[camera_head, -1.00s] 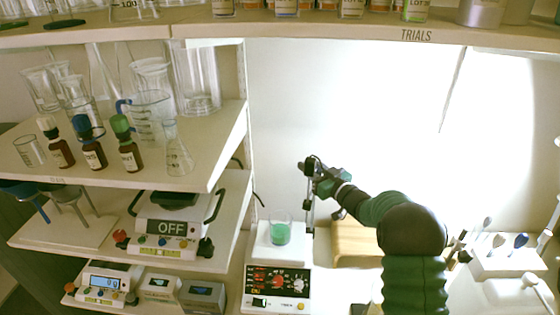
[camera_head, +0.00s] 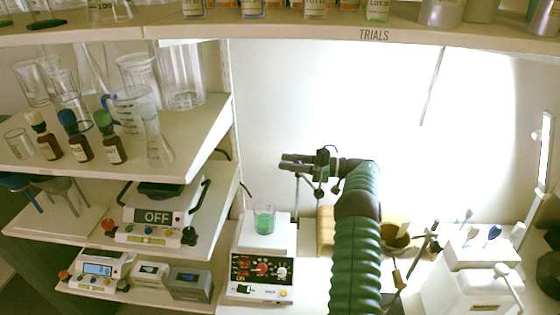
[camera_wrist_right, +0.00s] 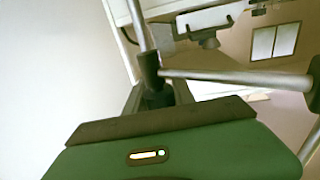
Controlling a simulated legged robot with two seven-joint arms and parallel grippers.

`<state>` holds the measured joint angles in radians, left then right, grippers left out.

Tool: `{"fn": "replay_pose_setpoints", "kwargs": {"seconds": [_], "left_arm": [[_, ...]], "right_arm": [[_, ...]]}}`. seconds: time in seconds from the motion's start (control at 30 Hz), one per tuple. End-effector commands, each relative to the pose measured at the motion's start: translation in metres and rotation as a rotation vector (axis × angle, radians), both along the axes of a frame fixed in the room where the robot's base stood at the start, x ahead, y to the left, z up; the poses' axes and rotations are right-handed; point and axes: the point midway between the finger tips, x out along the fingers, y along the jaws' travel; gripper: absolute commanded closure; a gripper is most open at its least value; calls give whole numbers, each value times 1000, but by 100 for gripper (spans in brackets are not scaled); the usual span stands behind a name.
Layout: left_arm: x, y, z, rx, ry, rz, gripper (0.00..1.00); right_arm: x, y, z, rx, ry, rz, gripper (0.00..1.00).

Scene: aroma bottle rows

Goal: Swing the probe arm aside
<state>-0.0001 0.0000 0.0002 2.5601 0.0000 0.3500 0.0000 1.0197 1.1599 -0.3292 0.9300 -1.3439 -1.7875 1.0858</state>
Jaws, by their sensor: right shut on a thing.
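My right gripper (camera_head: 290,163) is raised behind and to the right of the hotplate stirrer (camera_head: 258,277), pointing left. In the right wrist view its dark jaws (camera_wrist_right: 155,92) are shut on part of the probe arm, where a grey horizontal rod (camera_wrist_right: 235,78) meets an upright rod (camera_wrist_right: 140,25). In the head view the probe arm is small and partly hidden by the gripper; its thin stand (camera_head: 297,195) shows below. A beaker of green liquid (camera_head: 264,219) stands on the stirrer's white plate. My left gripper is out of view.
Shelves at left hold glassware, dropper bottles (camera_head: 80,138) and a balance reading OFF (camera_head: 155,217). A wooden block (camera_head: 326,230) and a brown bowl (camera_head: 398,238) stand behind my forearm. A white rack (camera_head: 480,248) is at right. An upper shelf (camera_head: 300,28) runs above.

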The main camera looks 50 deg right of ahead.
Motion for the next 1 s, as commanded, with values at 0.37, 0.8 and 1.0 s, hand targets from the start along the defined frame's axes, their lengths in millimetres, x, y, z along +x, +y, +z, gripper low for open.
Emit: {"fn": "replay_pose_setpoints", "kwargs": {"seconds": [0.37, 0.8, 1.0], "left_arm": [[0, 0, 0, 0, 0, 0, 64], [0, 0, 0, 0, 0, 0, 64], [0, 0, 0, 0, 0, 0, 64]], "right_arm": [[-6, 3, 1, -4, 0, 42, 100], [-5, 2, 1, -3, -2, 43, 52], [-6, 3, 1, -3, -2, 44, 48]]}}
